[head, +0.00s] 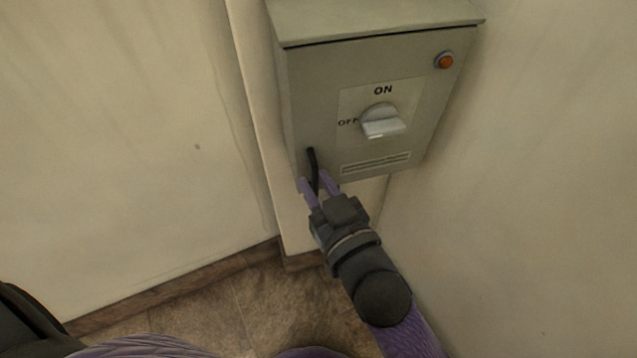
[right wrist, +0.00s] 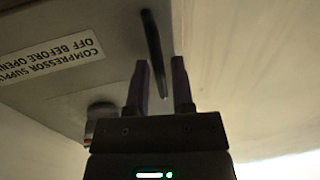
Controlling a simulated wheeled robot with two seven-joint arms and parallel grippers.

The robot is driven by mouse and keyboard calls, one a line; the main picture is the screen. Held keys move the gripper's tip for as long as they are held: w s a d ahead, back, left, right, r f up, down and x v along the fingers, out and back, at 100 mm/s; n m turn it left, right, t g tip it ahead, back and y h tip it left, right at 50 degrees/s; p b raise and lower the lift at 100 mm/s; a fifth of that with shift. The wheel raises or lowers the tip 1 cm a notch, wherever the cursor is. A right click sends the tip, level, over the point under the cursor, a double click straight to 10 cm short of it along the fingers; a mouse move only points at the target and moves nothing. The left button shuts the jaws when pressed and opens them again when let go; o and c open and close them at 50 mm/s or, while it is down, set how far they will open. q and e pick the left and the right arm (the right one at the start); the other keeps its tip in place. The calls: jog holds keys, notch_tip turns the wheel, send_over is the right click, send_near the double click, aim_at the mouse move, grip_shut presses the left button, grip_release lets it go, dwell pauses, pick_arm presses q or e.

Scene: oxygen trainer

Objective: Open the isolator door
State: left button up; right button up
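The isolator (head: 302,105) is a grey-green wall box in the head view, and its front door (head: 425,100) looks shut. A pale rotary knob (head: 382,121) sits on the door between ON and OFF labels; its bar lies roughly sideways, on a level with OFF. A thin black handle (head: 311,160) is at the door's lower left edge; it also shows in the right wrist view (right wrist: 152,42). My right gripper (head: 316,182) is open, its purple fingers on either side of the handle's lower end, with visible gaps. My left gripper is not in view.
An orange lamp (head: 445,61) is at the door's upper right. A printed label (head: 376,163) is below the knob. Bare wall (head: 540,170) lies to the right, and another pale wall (head: 120,130) to the left. Brown floor (head: 265,310) shows below.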

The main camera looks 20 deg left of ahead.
grip_shut()
dwell(1.1)
